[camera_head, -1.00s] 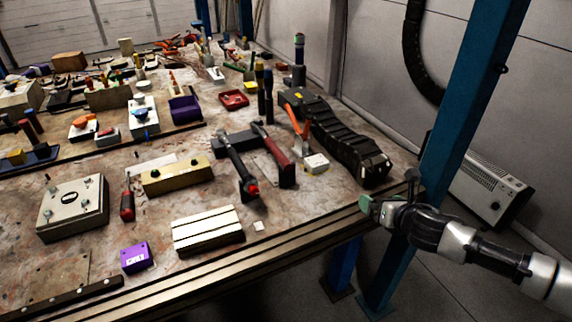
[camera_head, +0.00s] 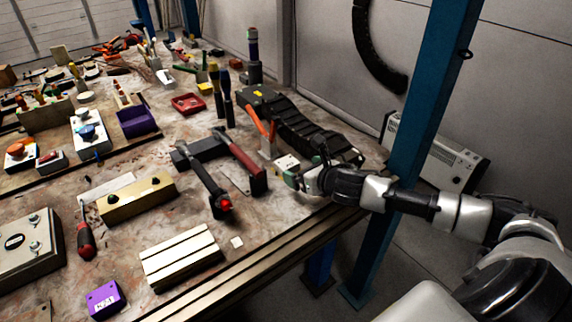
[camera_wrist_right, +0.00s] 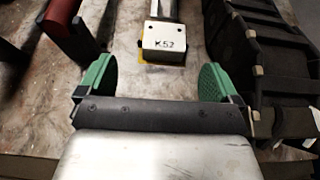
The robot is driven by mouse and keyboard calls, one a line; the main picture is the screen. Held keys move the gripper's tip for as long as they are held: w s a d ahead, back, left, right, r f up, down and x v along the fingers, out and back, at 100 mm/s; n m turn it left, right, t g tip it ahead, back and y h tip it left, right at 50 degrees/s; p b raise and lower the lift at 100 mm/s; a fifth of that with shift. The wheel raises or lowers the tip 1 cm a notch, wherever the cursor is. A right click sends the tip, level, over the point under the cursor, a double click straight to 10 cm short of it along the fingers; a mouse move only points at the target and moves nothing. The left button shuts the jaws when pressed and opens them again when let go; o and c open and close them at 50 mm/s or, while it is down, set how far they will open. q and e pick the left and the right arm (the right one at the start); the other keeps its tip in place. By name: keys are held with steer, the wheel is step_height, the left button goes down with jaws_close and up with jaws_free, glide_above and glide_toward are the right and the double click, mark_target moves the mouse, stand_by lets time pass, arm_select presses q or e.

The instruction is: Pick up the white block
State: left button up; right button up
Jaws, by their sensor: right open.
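My left gripper is not in view.
A black cable chain (camera_head: 300,128) lies right of the block. A small white square (camera_head: 237,242) and a ribbed cream block (camera_head: 180,255) lie nearer. A blue post (camera_head: 425,110) stands to the right.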

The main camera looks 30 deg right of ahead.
mark_target(290, 164)
steer(key=shift+d+p+x, duration=0.2)
steer(key=shift+x, duration=1.35)
steer(key=shift+d+p+x, duration=0.15)
steer(key=shift+p+x, duration=0.05)
steer(key=shift+x, duration=1.3)
steer(key=shift+f, duration=0.1)
steer(key=c, duration=1.1)
steer(key=shift+o, duration=0.2)
